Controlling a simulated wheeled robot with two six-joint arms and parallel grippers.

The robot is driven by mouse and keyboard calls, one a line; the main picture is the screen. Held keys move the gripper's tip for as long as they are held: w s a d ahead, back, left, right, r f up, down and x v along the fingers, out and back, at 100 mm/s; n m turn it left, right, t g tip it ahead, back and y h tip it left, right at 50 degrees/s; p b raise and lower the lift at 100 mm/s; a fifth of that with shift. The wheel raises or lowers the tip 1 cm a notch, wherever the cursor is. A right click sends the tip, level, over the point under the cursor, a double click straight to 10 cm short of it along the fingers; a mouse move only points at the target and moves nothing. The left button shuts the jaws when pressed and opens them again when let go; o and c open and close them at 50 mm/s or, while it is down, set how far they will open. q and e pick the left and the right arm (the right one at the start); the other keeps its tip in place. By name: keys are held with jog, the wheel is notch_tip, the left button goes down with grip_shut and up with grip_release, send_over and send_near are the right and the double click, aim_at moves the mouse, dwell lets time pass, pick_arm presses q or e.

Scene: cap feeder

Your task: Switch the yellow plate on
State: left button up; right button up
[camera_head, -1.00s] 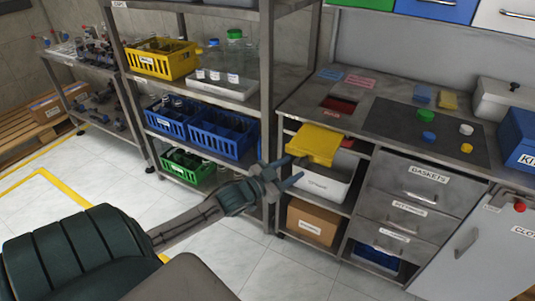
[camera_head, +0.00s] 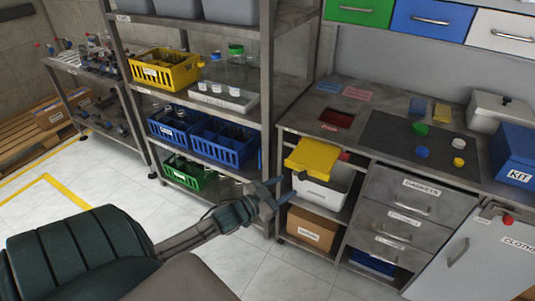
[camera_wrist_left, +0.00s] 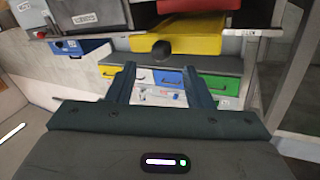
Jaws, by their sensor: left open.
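The yellow plate (camera_head: 313,158) sticks out from the front of the workbench, below its top and above a white bin. In the left wrist view a large yellow surface (camera_wrist_left: 180,35) spans the top middle; I cannot tell for sure that it is this plate. My left gripper (camera_head: 279,192) is open and empty, left of and below the plate in the head view, with a visible gap between them. Its two fingers also show in the left wrist view (camera_wrist_left: 160,82), spread apart with nothing held. My right gripper is not in view.
The shelf rack post (camera_head: 268,120) stands close behind the left gripper. The workbench has a red recess (camera_head: 338,118), a dark mat (camera_head: 395,145) with several coloured caps, and drawers (camera_head: 412,195) below. A cardboard box (camera_head: 312,229) sits under the white bin (camera_head: 320,189). The floor in front is clear.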

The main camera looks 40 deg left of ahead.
pick_arm(q)
jog(key=s+p, duration=0.3)
jog(key=s+a+p, duration=0.1)
jog(key=s+p, duration=0.1)
jog(key=shift+s, duration=0.2)
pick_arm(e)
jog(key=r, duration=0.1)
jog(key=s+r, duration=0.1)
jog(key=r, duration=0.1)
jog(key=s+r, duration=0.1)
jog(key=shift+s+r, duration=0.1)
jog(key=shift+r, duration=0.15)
